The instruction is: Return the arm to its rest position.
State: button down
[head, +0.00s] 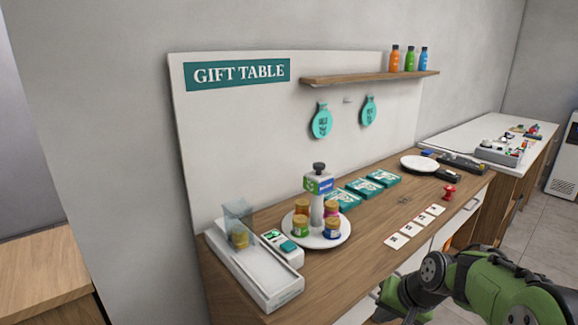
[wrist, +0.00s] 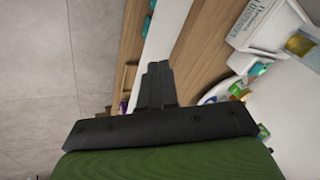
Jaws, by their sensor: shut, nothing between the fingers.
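My gripper shows in the wrist view (wrist: 158,80) as dark fingers closed together with nothing between them. In the head view my green and black arm is at the lower right, in front of the wooden gift table (head: 345,245). The gripper's fingertips are not clear in the head view. In the wrist view the fingers lie over the table's edge, with the grey floor to the left. They appear apart from the objects on the table.
A round white stand (head: 335,238) with several jars, a white dispenser tray (head: 258,270) and teal boxes (head: 362,188) stand on the table. White cards (head: 415,228) and a red pushpin (head: 449,192) lie nearer my arm. Floor (wrist: 55,80) is clear in the wrist view.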

jog(key=s+a+r+n+h+p, duration=0.1)
jog(key=s+a+r, duration=0.1)
jog(key=s+r, duration=0.2)
jog(key=s+a+r+n+p, duration=0.1)
jog(key=s+r, duration=0.4)
jog(key=s, duration=0.6)
jog(key=s+a+r+n+t+h+p, duration=0.1)
jog(key=s+a+r+n+p, duration=0.1)
jog(key=s+r, duration=0.3)
jog(key=s+p, duration=0.1)
jog(key=s, duration=0.2)
jog(key=shift+s+a+n+h, duration=0.15)
jog(key=shift+a+n+h, duration=0.15)
jog(key=shift+r, duration=0.1)
